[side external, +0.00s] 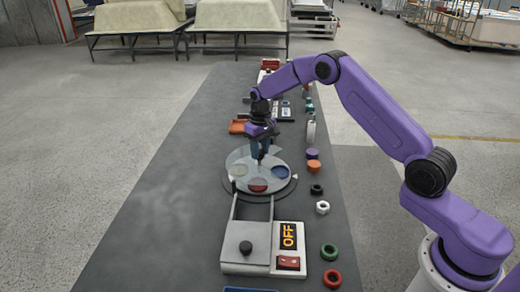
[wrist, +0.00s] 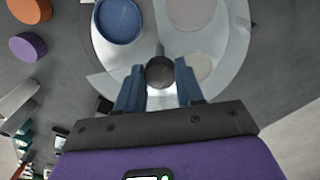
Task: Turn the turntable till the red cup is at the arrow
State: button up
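The round turntable (side external: 240,188) stands on the dark bench in the side view, its pale disc also filling the upper wrist view (wrist: 225,80). The red cup (side external: 257,186) is at the disc's front edge. The blue cup (side external: 280,172) is to its right and a beige cup (side external: 238,170) to its left. A small white pointer (side external: 295,177), seemingly the arrow, is at the rim's right, beside the blue cup. My gripper (side external: 261,156) points down over the disc's middle. In the wrist view its fingers (wrist: 160,68) stand apart, either side of a dark central knob (wrist: 160,73); contact is unclear.
Rings, a nut and orange (side external: 313,166) and purple (side external: 312,154) pieces line the right. The bench's left is clear.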

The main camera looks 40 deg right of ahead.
grip_shut()
jog(key=shift+n, duration=0.3)
jog(key=n, duration=0.3)
jog(key=shift+n, duration=0.3)
jog(key=n, duration=0.4)
jog(key=shift+n, duration=0.3)
jog(key=n, duration=0.4)
jog(key=shift+w, duration=0.1)
jog(key=shift+n, duration=2.5)
